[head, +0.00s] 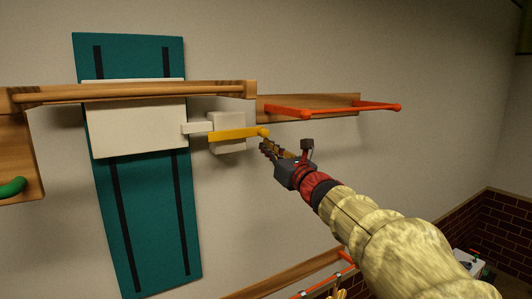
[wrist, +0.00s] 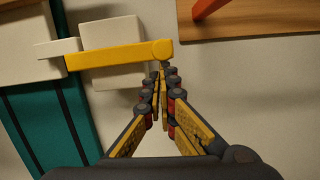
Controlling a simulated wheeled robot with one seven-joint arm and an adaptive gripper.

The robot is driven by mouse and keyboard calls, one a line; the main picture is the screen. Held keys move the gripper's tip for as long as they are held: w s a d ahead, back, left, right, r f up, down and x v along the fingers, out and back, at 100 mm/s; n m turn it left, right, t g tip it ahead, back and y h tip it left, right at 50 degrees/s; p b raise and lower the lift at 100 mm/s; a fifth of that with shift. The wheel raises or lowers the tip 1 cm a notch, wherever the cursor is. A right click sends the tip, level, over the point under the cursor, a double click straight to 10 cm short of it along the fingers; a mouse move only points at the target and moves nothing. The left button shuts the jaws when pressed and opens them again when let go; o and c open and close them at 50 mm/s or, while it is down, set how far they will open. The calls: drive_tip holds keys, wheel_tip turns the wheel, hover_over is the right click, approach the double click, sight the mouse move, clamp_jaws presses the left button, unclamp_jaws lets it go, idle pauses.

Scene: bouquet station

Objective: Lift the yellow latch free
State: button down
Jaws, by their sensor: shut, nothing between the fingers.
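The yellow latch (head: 236,134) is a flat bar lying roughly level across a white block (head: 229,146) on the wall, with a round knob at its right end. Its left end meets a small white tab that juts from a white panel (head: 138,128). In the wrist view the latch (wrist: 115,56) runs across the upper middle. My gripper (head: 264,145) is shut and empty, just below and right of the knob. In the wrist view the fingertips (wrist: 163,70) are right below the knob; I cannot tell whether they touch it.
The white panel sits on a teal board (head: 135,220) with dark slots. A wooden rail (head: 130,93) crosses above it. A wooden shelf with orange rods (head: 333,109) juts out at the upper right. Bare wall (head: 235,220) lies below the latch.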

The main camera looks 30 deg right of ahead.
sight(266, 134)
drive_tip(key=shift+d+r, duration=0.1)
drive_tip(key=shift+r, duration=0.05)
drive_tip(key=r+n+b, duration=0.1)
drive_tip(key=n, duration=0.1)
drive_tip(key=r+n+y+b, duration=0.1)
drive_tip(key=n, duration=0.1)
drive_tip(key=r+n+b, duration=0.1)
drive_tip(key=n+b, duration=0.1)
drive_tip(key=shift+d+r+y, duration=0.15)
drive_tip(key=shift+d+y, duration=0.15)
drive_tip(key=shift+d, duration=0.05)
drive_tip(key=shift+a+r+n+g+y+b, duration=0.15)
drive_tip(key=shift+r+n+y+b, duration=0.2)
drive_tip(key=shift+r+n, duration=0.55)
drive_tip(key=shift+a+r+n+g+y+b, duration=0.15)
drive_tip(key=shift+r+n+b, duration=0.35)
drive_tip(key=shift+n, duration=0.75)
drive_tip(key=shift+a+r+n+g+y+b, duration=0.2)
drive_tip(key=shift+r+n+b, duration=0.15)
drive_tip(key=shift+r+n, duration=0.6)
drive_tip(key=shift+f, duration=0.15)
